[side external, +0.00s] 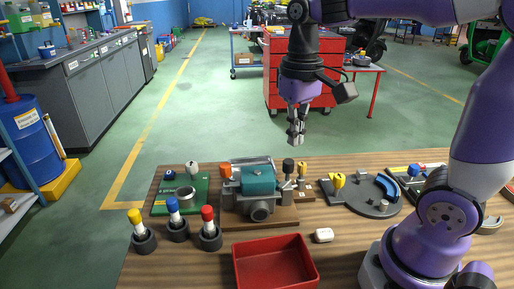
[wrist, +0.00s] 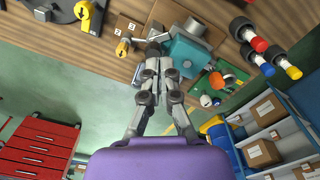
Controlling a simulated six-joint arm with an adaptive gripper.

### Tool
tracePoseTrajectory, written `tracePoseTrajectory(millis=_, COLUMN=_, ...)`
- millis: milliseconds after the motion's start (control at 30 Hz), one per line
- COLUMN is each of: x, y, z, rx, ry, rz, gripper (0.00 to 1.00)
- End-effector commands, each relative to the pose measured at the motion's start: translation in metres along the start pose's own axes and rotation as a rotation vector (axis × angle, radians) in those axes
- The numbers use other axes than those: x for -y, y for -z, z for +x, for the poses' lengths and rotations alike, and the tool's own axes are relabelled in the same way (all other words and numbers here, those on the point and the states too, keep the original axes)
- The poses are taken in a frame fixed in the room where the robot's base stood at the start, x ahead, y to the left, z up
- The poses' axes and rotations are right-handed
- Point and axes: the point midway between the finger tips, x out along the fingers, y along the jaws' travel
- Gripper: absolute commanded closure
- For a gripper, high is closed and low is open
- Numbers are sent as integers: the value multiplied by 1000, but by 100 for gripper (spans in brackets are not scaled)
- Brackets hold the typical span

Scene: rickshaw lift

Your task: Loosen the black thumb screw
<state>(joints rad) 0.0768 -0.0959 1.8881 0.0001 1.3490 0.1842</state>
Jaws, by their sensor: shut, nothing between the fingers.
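The black thumb screw (side external: 288,165) stands upright at the right side of a grey vise-like fixture (side external: 230,200) that holds a teal block (side external: 258,180).
An orange knob (side external: 225,170) stands at the fixture's left and a yellow-orange knob (side external: 302,168) just right of the black screw. A green plate (side external: 160,204) lies left, a grey round plate (side external: 370,205) right. A red tray (side external: 275,264) and capped posts (side external: 209,236) stand in front.

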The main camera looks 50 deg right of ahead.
Motion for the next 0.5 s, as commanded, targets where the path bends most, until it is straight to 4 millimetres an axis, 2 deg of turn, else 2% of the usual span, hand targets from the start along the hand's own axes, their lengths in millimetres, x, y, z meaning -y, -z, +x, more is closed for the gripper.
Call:
tracePoseTrajectory(millis=300, x=-1, y=-1, z=40, rx=5, ry=-1, rz=1, gripper=100)
tracePoseTrajectory(millis=500, x=-1, y=-1, z=60, rx=4, ry=-1, rz=1, gripper=100)
